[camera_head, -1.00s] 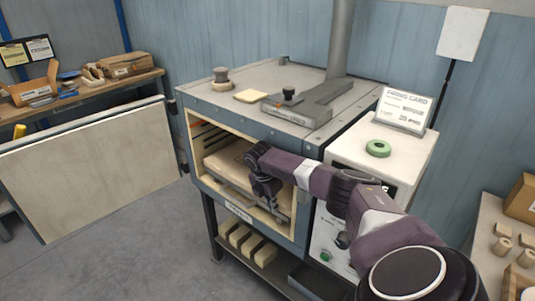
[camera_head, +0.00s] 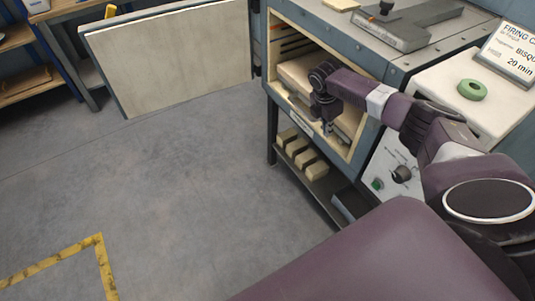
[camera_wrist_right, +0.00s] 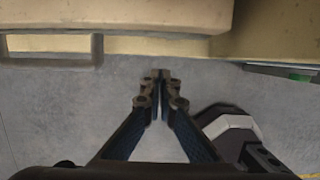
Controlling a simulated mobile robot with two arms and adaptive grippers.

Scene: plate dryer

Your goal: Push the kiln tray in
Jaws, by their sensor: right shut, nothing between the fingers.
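The kiln tray, a pale slab (camera_head: 298,76), sits inside the open kiln chamber. My right arm hides much of its front. In the right wrist view a pale slab edge (camera_wrist_right: 115,16) spans the upper left, with a grey metal bar or handle (camera_wrist_right: 50,58) below it. My right gripper (camera_head: 327,130) points down at the kiln mouth, in front of the tray. Its fingers (camera_wrist_right: 160,75) are shut and empty, with floor behind them. I cannot tell whether they touch the tray. My left gripper is out of view.
The kiln (camera_head: 360,60) stands on a frame with several pale blocks (camera_head: 300,155) on its lower shelf. Its large door (camera_head: 170,55) stands swung open to the left. A control box (camera_head: 450,85) with a green ring stands at right. The floor at left is clear.

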